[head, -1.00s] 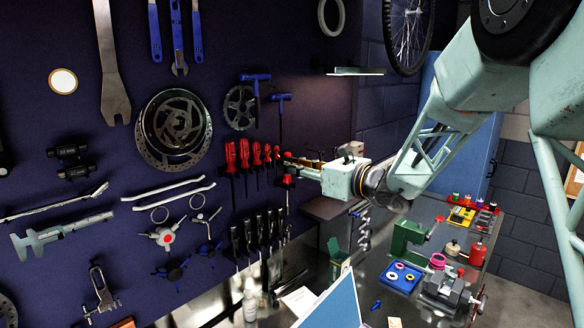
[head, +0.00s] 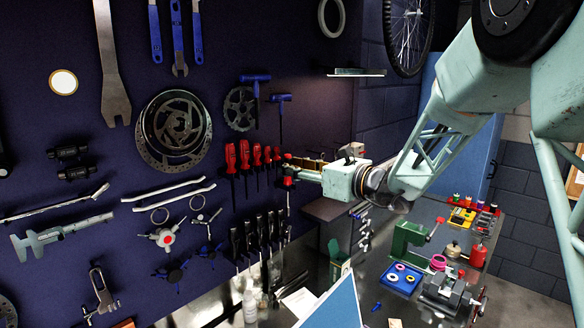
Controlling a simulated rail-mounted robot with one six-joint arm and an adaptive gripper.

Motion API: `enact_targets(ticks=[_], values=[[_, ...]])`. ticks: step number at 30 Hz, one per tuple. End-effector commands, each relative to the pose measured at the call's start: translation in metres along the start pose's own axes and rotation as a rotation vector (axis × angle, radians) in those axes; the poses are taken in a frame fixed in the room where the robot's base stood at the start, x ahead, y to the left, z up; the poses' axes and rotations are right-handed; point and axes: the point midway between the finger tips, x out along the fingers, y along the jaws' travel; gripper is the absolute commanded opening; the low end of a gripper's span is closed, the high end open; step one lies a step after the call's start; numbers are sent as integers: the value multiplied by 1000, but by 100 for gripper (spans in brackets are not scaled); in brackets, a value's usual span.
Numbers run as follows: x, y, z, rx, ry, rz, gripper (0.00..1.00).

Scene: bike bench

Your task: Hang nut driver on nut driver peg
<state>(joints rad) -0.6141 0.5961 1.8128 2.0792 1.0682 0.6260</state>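My gripper (head: 292,170) is at the right end of a row of red-handled drivers on the dark pegboard. A red-handled tool, seemingly the nut driver (head: 287,181), is upright at its fingertips, with its thin shaft pointing down. The fingers appear closed around its handle, which they partly cover. The other red-handled drivers (head: 245,155) hang in a row just to the left. The nut driver peg itself is hidden or too small to make out, and I cannot tell whether the tool touches the board.
Several black-handled tools (head: 248,235) hang below. A blue-handled hex key (head: 280,99) hangs above, and a small shelf (head: 355,72) juts out at upper right.

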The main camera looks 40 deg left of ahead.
Motion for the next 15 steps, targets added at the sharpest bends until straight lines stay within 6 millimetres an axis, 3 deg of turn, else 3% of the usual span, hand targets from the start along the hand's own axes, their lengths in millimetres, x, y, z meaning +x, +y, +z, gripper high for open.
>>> enact_targets(ticks=[15], values=[[-2, 1, 3, 0, 0, 2, 34]])
